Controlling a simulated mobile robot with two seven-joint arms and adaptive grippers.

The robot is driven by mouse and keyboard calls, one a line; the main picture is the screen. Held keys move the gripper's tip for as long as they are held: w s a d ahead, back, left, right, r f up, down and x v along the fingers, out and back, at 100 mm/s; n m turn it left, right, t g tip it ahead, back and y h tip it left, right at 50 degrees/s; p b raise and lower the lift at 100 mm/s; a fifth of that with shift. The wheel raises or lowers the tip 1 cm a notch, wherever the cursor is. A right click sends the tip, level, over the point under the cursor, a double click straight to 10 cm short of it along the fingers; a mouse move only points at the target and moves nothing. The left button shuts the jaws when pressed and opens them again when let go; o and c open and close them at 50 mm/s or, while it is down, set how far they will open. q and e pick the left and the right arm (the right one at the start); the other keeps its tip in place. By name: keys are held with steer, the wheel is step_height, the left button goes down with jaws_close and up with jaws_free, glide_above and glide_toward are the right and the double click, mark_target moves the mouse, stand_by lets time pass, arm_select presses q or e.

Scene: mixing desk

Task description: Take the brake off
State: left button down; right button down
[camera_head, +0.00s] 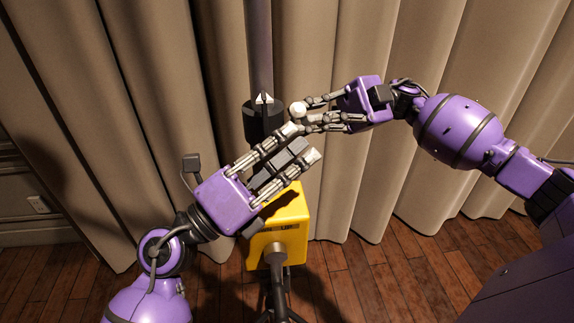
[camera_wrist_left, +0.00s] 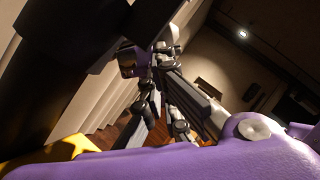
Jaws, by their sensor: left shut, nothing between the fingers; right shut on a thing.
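A yellow box (camera_head: 277,225) stands on a dark stand, with a black cylinder (camera_head: 263,121) above it around a dark upright pole (camera_head: 261,45). A pale round knob (camera_head: 298,108) shows just right of the cylinder. My right gripper (camera_head: 306,117) reaches in from the right and is shut on what looks like this knob; the fingers hide much of it. My left gripper (camera_head: 304,142) is shut and empty just below, in front of the box, its fingertips close to my right fingers. I cannot make out a brake lever clearly. In the left wrist view the yellow box (camera_wrist_left: 45,153) shows at lower left.
Beige curtains (camera_head: 430,60) hang close behind. The wooden floor (camera_head: 365,282) is clear on both sides of the stand.

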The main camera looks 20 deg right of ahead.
steer(key=shift+f, duration=0.15)
arm_select(q)
steer(key=shift+w+d+r, duration=0.2)
steer(key=shift+w+r, duration=0.1)
steer(key=shift+r, duration=0.3)
arm_select(e)
steer(key=c, duration=1.8)
jaws_free()
